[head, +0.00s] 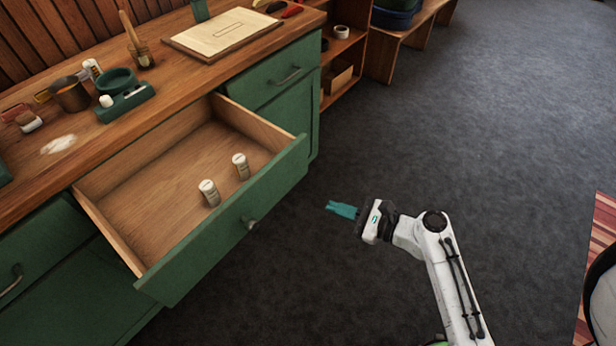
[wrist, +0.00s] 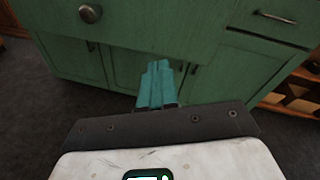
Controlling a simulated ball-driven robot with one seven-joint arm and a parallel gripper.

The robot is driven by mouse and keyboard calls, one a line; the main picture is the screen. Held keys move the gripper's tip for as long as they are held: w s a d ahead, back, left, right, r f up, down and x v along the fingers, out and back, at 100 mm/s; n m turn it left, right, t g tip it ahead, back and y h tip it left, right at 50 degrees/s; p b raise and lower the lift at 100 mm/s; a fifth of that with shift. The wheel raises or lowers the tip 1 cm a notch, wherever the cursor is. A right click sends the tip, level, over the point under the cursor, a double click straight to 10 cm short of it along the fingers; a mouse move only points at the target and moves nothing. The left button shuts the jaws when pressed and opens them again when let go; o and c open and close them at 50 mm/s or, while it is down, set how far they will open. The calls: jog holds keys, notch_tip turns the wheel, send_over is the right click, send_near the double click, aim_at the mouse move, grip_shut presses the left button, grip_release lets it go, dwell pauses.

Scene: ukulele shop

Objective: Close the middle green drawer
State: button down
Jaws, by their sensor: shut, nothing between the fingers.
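The middle green drawer (head: 228,228) is pulled far out of the counter in the head view. Its front carries a round metal knob (head: 250,223), which also shows at the upper left of the wrist view (wrist: 90,13). Two small white bottles, one nearer (head: 209,193) and one farther (head: 241,166), stand inside the drawer. My gripper (head: 330,207) is shut and empty, with teal fingers. It is to the right of the drawer front, apart from it, over the floor. In the wrist view the fingers (wrist: 158,68) point toward the green cabinet front.
The wooden countertop (head: 185,75) holds a mug (head: 70,94), a teal tray (head: 125,103), a brush pot (head: 143,58) and a board with paper (head: 225,32). A shut right drawer (head: 285,75) and open shelves (head: 345,60) are beyond. Grey floor (head: 460,130) is clear around my arm.

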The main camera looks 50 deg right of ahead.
jog(key=d+m+t+h, duration=0.2)
jog(key=d+m+h, duration=0.1)
jog(key=d+m, duration=0.15)
jog(key=m, duration=0.1)
send_near(299, 164)
jog(key=w, duration=0.7)
jog(key=shift+a, duration=0.1)
